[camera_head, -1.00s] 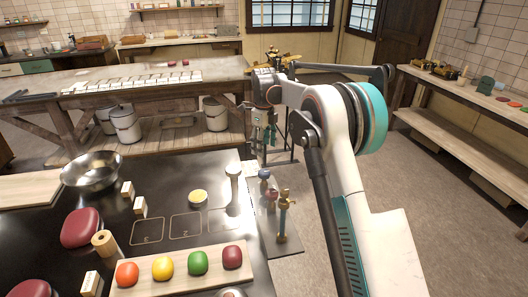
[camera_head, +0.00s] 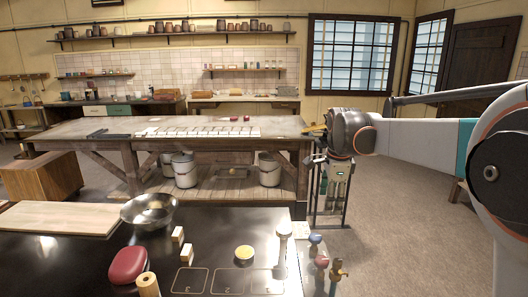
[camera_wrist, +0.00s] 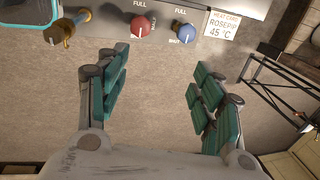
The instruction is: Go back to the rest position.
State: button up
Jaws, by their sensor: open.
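My gripper (camera_wrist: 160,100) is open and empty in the wrist view, its two teal-padded fingers well apart with bare floor between them. In the head view my gripper (camera_head: 333,178) hangs at the end of my arm, beyond the right edge of the dark table (camera_head: 90,245). The wrist view shows a red knob (camera_wrist: 141,27), a blue knob (camera_wrist: 184,32) and a brass tap (camera_wrist: 66,29) on a grey panel (camera_wrist: 110,8) past the fingertips. No finger touches them.
A wooden workbench (camera_head: 280,128) with buckets beneath stands behind. Open floor (camera_head: 400,200) lies to the right.

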jog(key=s+r+n+t, duration=0.1)
jog(key=s+r+n, duration=0.3)
jog(key=s, duration=0.7)
jog(key=s+f+n+t, duration=0.1)
jog(key=s+f+n, duration=0.2)
jog(key=s+n, duration=0.2)
jog(key=s+f+n+t+b, duration=0.1)
jog(key=s+f+n, duration=0.3)
jog(key=s, duration=0.6)
jog(key=s+f+n+t+b, duration=0.1)
jog(key=s+f+n+t, duration=0.1)
jog(key=s+n, duration=0.3)
jog(key=s+f, duration=0.1)
jog(key=s, duration=0.2)
jog(key=shift+f+n, duration=0.3)
jog(key=shift+f, duration=0.1)
jog(key=shift+s+d, duration=0.1)
